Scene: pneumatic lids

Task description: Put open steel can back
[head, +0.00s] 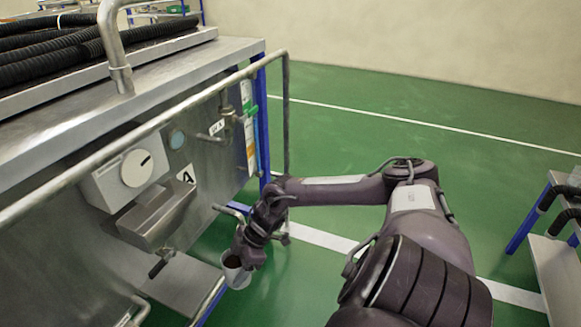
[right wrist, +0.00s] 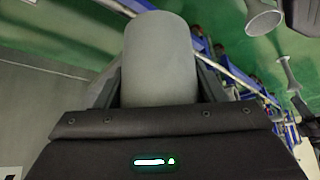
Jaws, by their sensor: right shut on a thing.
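My right gripper (head: 246,257) is low beside the steel machine in the head view, shut on a grey steel can (head: 236,276). The can's dark open top shows partly, with the gripper covering some of it. In the right wrist view the can (right wrist: 158,62) fills the space between the two fingers of the right gripper (right wrist: 160,90). My left gripper is not in view.
A low shelf (head: 180,283) is near the can. Green floor (head: 350,110) is open behind. A bench (head: 556,275) stands at right.

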